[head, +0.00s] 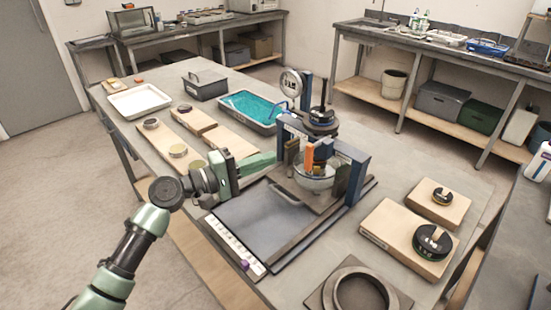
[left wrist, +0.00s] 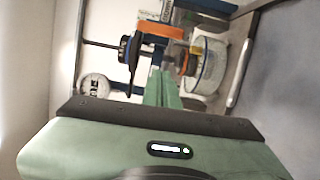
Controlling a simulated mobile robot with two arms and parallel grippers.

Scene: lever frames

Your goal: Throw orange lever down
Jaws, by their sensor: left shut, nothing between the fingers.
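The orange lever (head: 309,157) stands upright on a blue and grey press-like fixture (head: 357,172), above a round clear bowl-like part. In the left wrist view the orange lever (left wrist: 160,31) lies across the upper middle, just past the fingertips. My left gripper (head: 274,158) comes in from the left and is shut and empty, its fingers pointing at the fixture. In the left wrist view its green fingers (left wrist: 162,80) are together. A gap seems to remain between fingertips and lever, but I cannot tell contact surely. My right gripper is not in view.
A round gauge (head: 291,83) and a teal-filled tray (head: 247,109) stand behind the fixture. Wooden blocks with black knobs (head: 433,241) lie to the right. A ring plate (head: 358,291) lies at the front. The dark flat plate (head: 265,222) before the fixture is clear.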

